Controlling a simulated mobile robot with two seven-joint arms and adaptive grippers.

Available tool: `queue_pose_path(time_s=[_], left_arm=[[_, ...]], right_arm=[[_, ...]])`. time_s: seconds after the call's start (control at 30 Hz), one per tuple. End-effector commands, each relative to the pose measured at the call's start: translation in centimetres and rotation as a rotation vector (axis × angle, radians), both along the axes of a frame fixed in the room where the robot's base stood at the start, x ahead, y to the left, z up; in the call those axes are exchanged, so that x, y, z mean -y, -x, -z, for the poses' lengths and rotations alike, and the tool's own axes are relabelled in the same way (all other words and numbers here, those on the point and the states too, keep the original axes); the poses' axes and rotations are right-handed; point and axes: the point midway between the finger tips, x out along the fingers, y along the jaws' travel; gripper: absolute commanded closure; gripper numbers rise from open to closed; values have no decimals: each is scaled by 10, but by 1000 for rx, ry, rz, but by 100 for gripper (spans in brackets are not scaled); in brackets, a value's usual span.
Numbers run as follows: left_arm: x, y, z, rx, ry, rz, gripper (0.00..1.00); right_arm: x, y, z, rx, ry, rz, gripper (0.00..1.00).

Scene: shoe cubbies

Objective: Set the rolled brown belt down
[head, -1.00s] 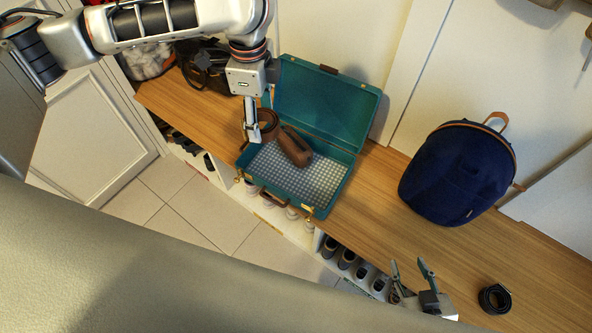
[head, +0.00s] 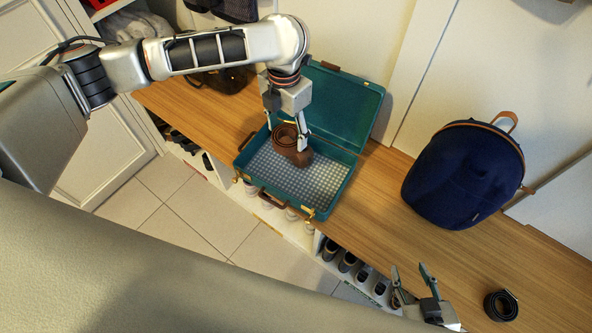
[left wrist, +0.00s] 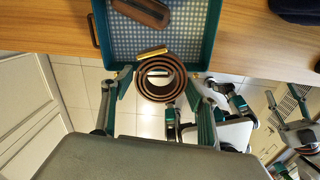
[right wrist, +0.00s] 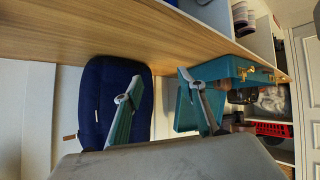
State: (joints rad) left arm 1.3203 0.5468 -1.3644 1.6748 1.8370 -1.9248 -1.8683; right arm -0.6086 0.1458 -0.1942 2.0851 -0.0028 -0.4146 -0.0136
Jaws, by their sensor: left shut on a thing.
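The rolled brown belt (head: 283,137) is held between the fingers of my left gripper (head: 287,124), over the open teal suitcase (head: 347,165). In the left wrist view the belt (left wrist: 160,91) shows as a coil with a gold buckle, gripped at its sides. A brown oblong case (head: 303,158) lies on the suitcase's checked lining, partly hidden by the belt and a finger. I cannot tell how far the belt is above the lining. My right gripper (head: 410,267) is open and empty near the bench's front edge.
The suitcase stands on a wooden bench (head: 375,205). A navy backpack (head: 462,175) stands to its right, and a coiled black belt (head: 500,305) lies at the lower right. Shoes fill cubbies below. The suitcase's front part has bare lining.

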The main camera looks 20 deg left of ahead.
Motion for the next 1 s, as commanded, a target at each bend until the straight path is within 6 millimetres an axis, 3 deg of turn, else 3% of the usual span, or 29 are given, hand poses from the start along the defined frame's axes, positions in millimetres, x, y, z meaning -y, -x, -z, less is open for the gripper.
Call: queue_pose_path(time_s=[0.2, 0.5, 0.7, 1.0], left_arm=[[9, -5, 20, -4, -3, 379, 66], [13, -7, 37, -7, -3, 589, 66], [14, -4, 86, -16, 0, 594, 66], [13, -4, 155, -15, -2, 592, 66]], right_arm=[[0, -3, -1, 9, 0, 0, 60], [1, -3, 4, 3, 3, 0, 60], [-1, 5, 19, -18, -1, -2, 60], [-12, -1, 15, 2, -18, -25, 60]])
